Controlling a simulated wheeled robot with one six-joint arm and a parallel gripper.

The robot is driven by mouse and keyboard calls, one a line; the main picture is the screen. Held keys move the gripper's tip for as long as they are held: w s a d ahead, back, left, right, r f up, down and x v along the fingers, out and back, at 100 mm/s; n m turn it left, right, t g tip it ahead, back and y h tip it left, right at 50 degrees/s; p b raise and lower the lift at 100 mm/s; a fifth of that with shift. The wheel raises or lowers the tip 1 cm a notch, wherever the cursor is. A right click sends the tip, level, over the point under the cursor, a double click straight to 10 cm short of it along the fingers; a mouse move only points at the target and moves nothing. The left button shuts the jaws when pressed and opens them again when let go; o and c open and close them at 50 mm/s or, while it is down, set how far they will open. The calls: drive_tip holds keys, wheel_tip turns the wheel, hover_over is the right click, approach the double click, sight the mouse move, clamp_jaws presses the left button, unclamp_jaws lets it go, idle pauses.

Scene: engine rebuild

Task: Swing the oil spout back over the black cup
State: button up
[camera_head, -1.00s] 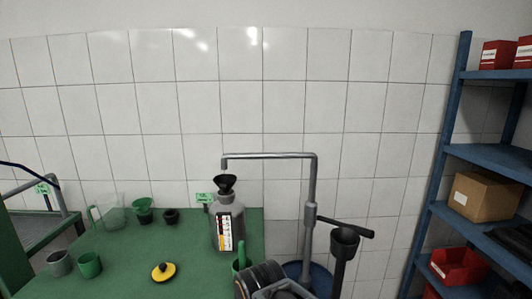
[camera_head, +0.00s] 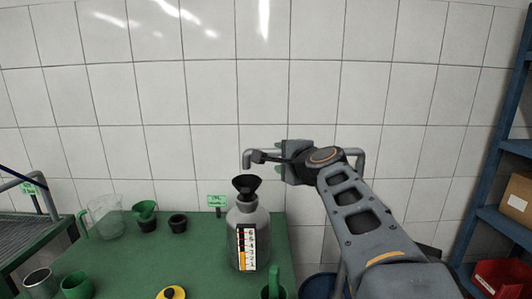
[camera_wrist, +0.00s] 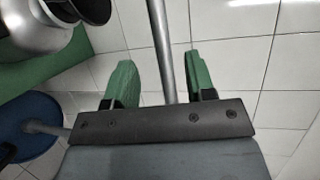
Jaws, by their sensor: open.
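The oil spout is a grey pipe (camera_head: 360,157) with a bent-down end (camera_head: 246,160) above the black funnel (camera_head: 245,184) of the grey bottle (camera_head: 247,222). My gripper (camera_head: 279,160) is at the horizontal pipe, right of that end. In the wrist view its two green fingers (camera_wrist: 160,62) stand apart, with the pipe (camera_wrist: 164,45) running between them and clear gaps visible on both sides. A small black cup (camera_head: 178,223) stands on the table at left. The larger black cup on the stand at right is mostly hidden behind my arm.
The green table (camera_head: 130,262) also holds a clear jug (camera_head: 105,216), a green cup (camera_head: 76,286) and a yellow-black disc (camera_head: 172,293). A blue basin (camera_head: 318,286) stands right of the table. Blue shelves (camera_head: 487,225) are at far right; a tiled wall is behind.

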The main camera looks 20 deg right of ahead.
sight(270, 153)
drive_tip(key=w, duration=0.3)
drive_tip(key=w+f, duration=0.1)
drive_tip(key=w, duration=0.2)
drive_tip(key=w+f, duration=0.1)
drive_tip(key=w, duration=0.2)
drive_tip(key=shift+w+d+p, duration=0.1)
drive_tip(key=shift+w+p, duration=0.1)
drive_tip(key=shift+p, duration=0.1)
drive_tip(key=shift+r, duration=0.1)
clamp_jaws()
